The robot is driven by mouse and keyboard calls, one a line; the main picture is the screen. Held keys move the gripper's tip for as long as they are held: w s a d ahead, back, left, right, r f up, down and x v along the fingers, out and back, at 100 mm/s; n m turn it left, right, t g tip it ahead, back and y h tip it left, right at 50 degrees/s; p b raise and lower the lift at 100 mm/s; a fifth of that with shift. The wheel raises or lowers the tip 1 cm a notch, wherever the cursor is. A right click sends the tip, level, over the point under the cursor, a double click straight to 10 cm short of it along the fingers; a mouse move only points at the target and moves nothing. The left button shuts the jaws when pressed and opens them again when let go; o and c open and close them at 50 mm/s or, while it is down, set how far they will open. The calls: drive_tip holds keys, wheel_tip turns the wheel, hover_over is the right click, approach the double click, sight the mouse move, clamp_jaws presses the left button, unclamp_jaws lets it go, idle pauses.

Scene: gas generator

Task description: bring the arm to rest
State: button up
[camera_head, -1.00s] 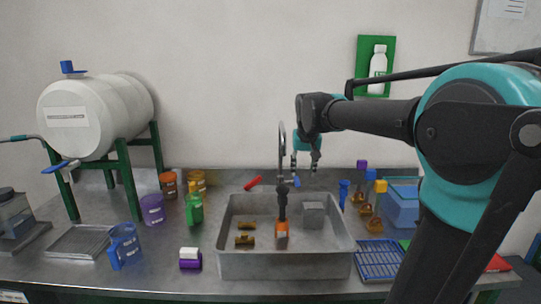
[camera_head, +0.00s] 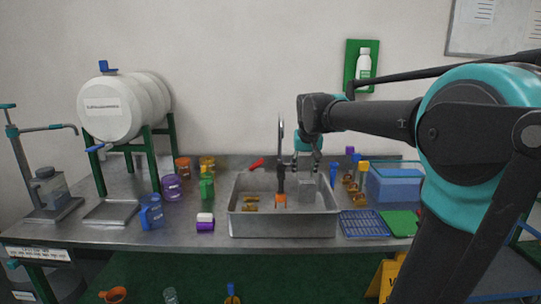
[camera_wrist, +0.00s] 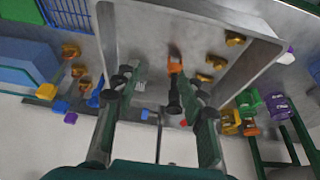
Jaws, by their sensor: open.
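My arm (camera_head: 370,120) reaches in from the right, with its forearm roughly level above the workbench. My gripper (camera_head: 307,168) hangs down over the rear of the metal sink (camera_head: 284,226), just right of the faucet (camera_head: 281,150). Its two fingers are spread, with nothing between them. In the wrist view, the open gripper (camera_wrist: 155,85) points toward the sink (camera_wrist: 205,25), and the dark faucet parts show between the fingers. I cannot tell how far the fingertips are from the faucet.
A white tank (camera_head: 112,108) on a green stand and cups fill the left. Right of the sink are gold-based pieces, a blue rack (camera_head: 362,224) and a blue bin (camera_head: 394,184). A green bottle holder (camera_head: 350,65) hangs on the wall. A yellow sign (camera_head: 385,280) stands below the bench.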

drive_tip(key=s+d+f, duration=0.4)
drive_tip(key=s+f, duration=0.8)
drive_tip(key=f, duration=0.1)
drive_tip(key=s+d+f, duration=0.3)
drive_tip(key=s+f, duration=1)
drive_tip(key=shift+d+f, duration=0.2)
drive_tip(key=shift+d, duration=0.15)
